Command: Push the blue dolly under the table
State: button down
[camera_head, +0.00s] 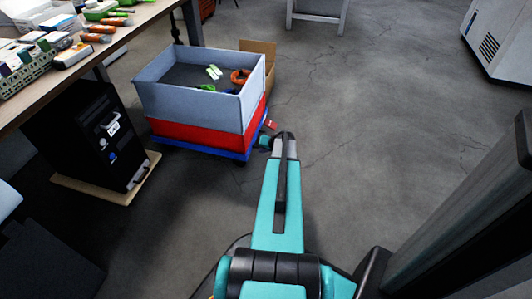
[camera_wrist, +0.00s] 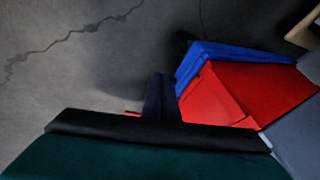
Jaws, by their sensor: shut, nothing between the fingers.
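The blue dolly (camera_head: 196,149) stands on the floor beside the table, carrying a red crate (camera_head: 185,133) with a grey bin (camera_head: 205,105) on top. The blue dolly (camera_wrist: 236,54) also shows in the wrist view, under the red crate (camera_wrist: 250,90). The table (camera_head: 120,34) is at the upper left, with the dolly at its right side. My gripper (camera_head: 271,130) is low at the dolly's right corner, shut and empty. The gripper (camera_wrist: 160,88) shows dark fingers close to the crate's corner in the wrist view. I cannot tell whether it touches the dolly or crate.
A black computer tower (camera_head: 92,135) stands on a wooden board (camera_head: 146,180) under the table, left of the dolly. A cardboard box (camera_head: 262,58) is behind the grey bin. A white cabinet (camera_head: 498,45) stands far right. The floor right of the dolly is clear.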

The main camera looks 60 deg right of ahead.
jog(key=w, duration=0.2)
jog(key=w+a+b, duration=0.1)
jog(key=w, duration=0.1)
jog(key=shift+a, duration=0.1)
